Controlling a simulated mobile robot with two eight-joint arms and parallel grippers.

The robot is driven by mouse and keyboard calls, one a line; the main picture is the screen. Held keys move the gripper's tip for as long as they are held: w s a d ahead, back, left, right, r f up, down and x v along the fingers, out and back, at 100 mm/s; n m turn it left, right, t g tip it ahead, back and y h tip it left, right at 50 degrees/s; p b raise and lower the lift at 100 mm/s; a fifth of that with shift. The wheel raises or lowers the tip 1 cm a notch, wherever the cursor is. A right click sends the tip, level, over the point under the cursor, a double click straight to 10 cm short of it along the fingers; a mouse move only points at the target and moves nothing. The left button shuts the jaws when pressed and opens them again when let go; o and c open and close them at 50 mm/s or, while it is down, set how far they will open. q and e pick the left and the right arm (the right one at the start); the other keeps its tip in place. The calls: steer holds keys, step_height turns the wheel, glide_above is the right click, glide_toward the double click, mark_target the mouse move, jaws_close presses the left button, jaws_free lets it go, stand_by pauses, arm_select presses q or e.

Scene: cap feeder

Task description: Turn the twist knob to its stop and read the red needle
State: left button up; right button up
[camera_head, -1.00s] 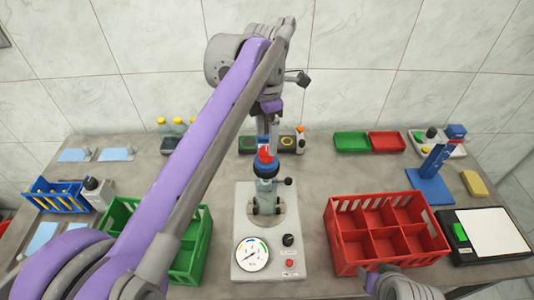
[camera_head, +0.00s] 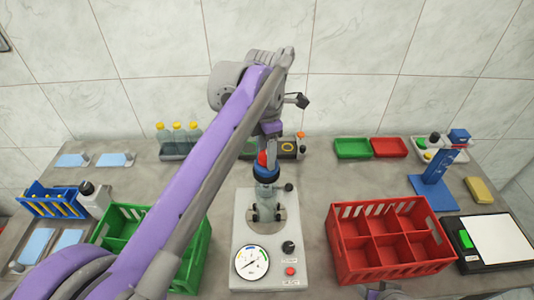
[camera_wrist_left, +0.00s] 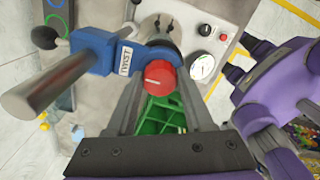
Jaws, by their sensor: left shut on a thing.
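The red knob (camera_head: 262,159) sits on top of a blue collar (camera_head: 265,174) above a clear bottle-like body on the grey test stand (camera_head: 243,215). My left gripper (camera_head: 268,153) comes down on it from above and is shut on it. In the left wrist view the red knob (camera_wrist_left: 160,74) shows at the fingertips, beside a blue block (camera_wrist_left: 98,52) with a "TWIST" label and a metal bar. The round white gauge (camera_head: 252,262) is at the stand's front left; its needle is too small to read. Part of my right gripper (camera_head: 388,292) shows at the bottom edge.
A green crate (camera_head: 190,268) stands left of the stand, partly behind my left arm. A red divided crate (camera_head: 388,270) stands to the right. A black knob (camera_head: 288,246) and red button (camera_head: 290,271) sit beside the gauge. A blue stand (camera_head: 432,190) is farther right.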

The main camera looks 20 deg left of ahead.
arm_select(q)
jaws_close()
steer(key=m+p, duration=0.1)
steer(key=m, duration=0.3)
steer(key=shift+r+m, duration=0.1)
steer(key=shift+m, duration=0.3)
steer(key=m, duration=0.5)
arm_select(e)
steer(key=shift+w+r, duration=0.2)
steer(key=shift+r, duration=0.3)
steer(key=shift+w+r, duration=0.15)
steer(key=shift+r, duration=0.35)
arm_select(q)
steer(key=o, duration=0.9)
jaws_free()
steer(key=shift+o, duration=0.2)
steer(key=n+p, duration=0.1)
steer(key=n, duration=0.2)
steer(key=shift+n, duration=0.3)
steer(key=n, duration=0.4)
steer(key=shift+n, duration=0.3)
arm_select(e)
steer(key=shift+w+r, duration=0.25)
steer(key=shift+r, duration=0.35)
